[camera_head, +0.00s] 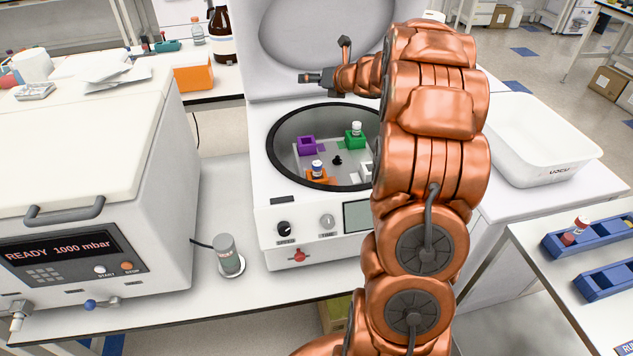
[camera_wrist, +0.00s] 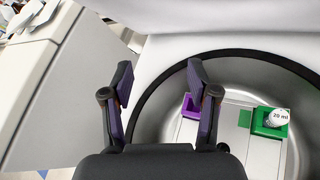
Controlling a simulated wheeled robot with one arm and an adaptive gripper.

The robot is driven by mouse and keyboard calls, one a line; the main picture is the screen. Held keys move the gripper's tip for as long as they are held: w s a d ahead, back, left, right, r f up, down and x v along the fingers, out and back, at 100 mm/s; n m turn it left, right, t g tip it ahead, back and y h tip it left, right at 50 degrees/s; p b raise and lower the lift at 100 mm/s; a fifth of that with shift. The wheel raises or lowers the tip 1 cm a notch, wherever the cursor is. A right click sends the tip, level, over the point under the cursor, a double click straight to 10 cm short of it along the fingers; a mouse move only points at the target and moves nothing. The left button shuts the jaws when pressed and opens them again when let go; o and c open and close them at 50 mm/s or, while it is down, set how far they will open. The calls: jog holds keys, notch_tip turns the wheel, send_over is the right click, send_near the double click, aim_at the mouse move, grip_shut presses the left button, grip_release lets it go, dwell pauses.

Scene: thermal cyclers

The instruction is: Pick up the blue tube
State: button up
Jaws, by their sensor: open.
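A small tube with a blue band and pale cap (camera_head: 317,168) stands in the orange holder (camera_head: 322,180) inside the open centrifuge bowl. A second tube, white-capped (camera_head: 356,128), stands in the green holder (camera_head: 355,142); its cap, marked "20 ml", shows in the wrist view (camera_wrist: 279,117). The purple holder (camera_head: 307,145) looks empty. My gripper (camera_head: 303,78) is open and empty, above the bowl's back edge, in front of the raised lid. In the wrist view its spread fingers (camera_wrist: 160,82) are left of the green holder. The orange holder is out of the wrist view.
The raised lid (camera_head: 310,35) stands behind the bowl, and its dark rim (camera_head: 273,150) surrounds the holders. My arm covers the centrifuge's right side. A large white machine (camera_head: 80,150) stands left. A white basin (camera_head: 545,150) and blue racks (camera_head: 610,280) are right.

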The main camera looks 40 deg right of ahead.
jog(key=s+f+n+g+y+b, duration=0.1)
jog(key=s+f+n+g+y, duration=0.1)
jog(key=s+f+n+y, duration=0.5)
jog(key=n+g+y+b, duration=0.1)
jog(key=n+g+y, duration=0.15)
jog(key=n, duration=0.45)
send_near(317, 169)
jog(key=w, duration=0.2)
jog(key=w+f, duration=0.1)
jog(key=shift+w+a+g+h, duration=0.25)
jog(key=shift+a+g, duration=0.1)
jog(key=shift+a+f, duration=0.2)
jog(key=shift+p+x, duration=0.65)
jog(key=shift+x, duration=0.65)
jog(key=p+x, duration=0.2)
jog(key=x, duration=0.1)
jog(key=shift+s+a+f, duration=0.1)
jog(key=shift+s+a, duration=0.05)
jog(key=shift+s, duration=0.05)
jog(key=shift+x, duration=0.8)
jog(key=shift+f, duration=0.15)
jog(key=shift+c, duration=0.4)
jog(key=c, duration=1)
